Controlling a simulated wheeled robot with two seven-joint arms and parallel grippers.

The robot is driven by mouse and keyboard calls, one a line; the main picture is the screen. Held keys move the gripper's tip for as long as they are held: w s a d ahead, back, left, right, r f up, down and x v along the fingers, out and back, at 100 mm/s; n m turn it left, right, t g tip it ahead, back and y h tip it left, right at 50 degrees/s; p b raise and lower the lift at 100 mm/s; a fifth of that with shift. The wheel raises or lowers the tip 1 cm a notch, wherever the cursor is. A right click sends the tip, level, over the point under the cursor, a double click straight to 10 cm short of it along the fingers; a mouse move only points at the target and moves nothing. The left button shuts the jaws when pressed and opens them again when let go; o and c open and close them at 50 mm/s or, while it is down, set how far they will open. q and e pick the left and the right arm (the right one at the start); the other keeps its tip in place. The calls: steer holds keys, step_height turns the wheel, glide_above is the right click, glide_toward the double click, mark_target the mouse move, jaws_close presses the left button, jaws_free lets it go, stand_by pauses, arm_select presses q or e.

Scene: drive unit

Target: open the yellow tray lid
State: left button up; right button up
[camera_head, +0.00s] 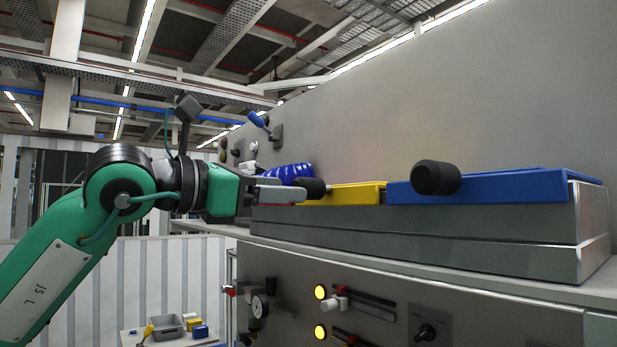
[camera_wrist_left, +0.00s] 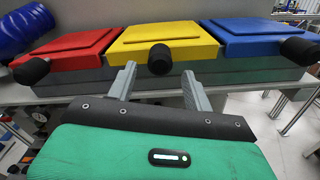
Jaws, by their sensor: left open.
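The yellow tray lid (camera_head: 357,192) lies closed between the blue lid (camera_head: 480,186) and a red lid on a grey metal box. In the left wrist view the yellow lid (camera_wrist_left: 162,43) is straight ahead, with its black knob (camera_wrist_left: 160,58) at its front edge. My left gripper (camera_head: 301,191) is open at the front of the box. In the left wrist view the fingers of my left gripper (camera_wrist_left: 158,84) stand apart on either side of the knob and a little short of it; whether they overlap it in depth is hard to tell. My right gripper is not in view.
The red lid (camera_wrist_left: 62,54) with a black knob is at the left, the blue lid (camera_wrist_left: 262,40) with its knob (camera_wrist_left: 299,50) at the right. A blue coiled hose (camera_head: 288,173) is behind the gripper. A panel with lit yellow buttons (camera_head: 320,292) is below the ledge.

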arm_select(q)
steer(key=p+x, duration=0.1)
steer(key=x, duration=0.3)
steer(key=shift+w+d+r+p, duration=0.15)
steer(key=shift+d+p, duration=0.1)
steer(key=shift+p, duration=0.05)
steer(key=shift+w+d+f, duration=0.2)
steer(key=shift+w+d, duration=0.2)
steer(key=shift+d, duration=0.15)
jaws_close()
steer(key=shift+r, duration=0.1)
